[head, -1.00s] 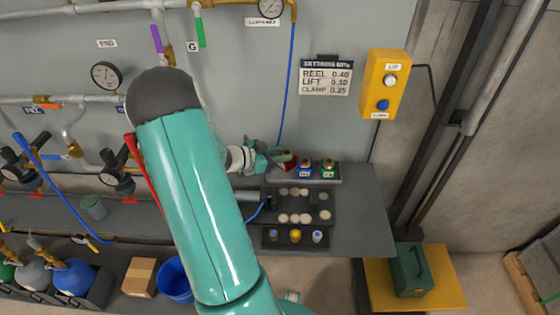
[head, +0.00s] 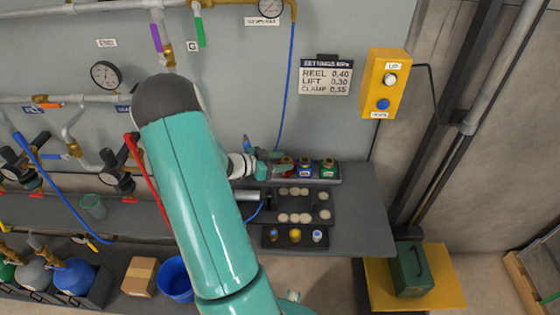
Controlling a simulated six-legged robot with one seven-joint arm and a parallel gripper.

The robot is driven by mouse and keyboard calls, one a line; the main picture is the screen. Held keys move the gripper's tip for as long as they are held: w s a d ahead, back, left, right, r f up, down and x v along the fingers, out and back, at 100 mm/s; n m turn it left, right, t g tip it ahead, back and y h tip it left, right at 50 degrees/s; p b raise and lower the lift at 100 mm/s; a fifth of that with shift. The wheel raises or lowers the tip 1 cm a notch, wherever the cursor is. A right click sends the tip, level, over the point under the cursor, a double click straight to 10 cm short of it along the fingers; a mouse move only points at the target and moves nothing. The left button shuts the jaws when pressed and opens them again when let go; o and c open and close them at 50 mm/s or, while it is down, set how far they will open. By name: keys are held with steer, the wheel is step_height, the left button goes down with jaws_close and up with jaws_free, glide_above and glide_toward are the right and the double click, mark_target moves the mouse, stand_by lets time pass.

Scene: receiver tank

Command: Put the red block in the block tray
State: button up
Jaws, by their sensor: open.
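The red block (head: 288,165) is at the left end of a dark tray (head: 337,179) at the back of the bench, in line with a blue block (head: 305,168) and a green block (head: 328,168). It appears to rest in the tray, though my gripper partly hides its left side and base. My gripper (head: 279,162) is open, with its teal fingers at the left of the red block. I cannot tell whether a finger still touches it.
A dark panel with pale round discs (head: 295,218) lies in front of the tray. Small knobs (head: 295,236) stand nearer the edge. A blue hose (head: 288,90) hangs behind. The bench's right end (head: 362,220) is clear. A yellow lift box (head: 385,85) is on the wall.

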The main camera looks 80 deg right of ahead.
steer(key=v, duration=1.2)
steer(key=shift+r, duration=0.15)
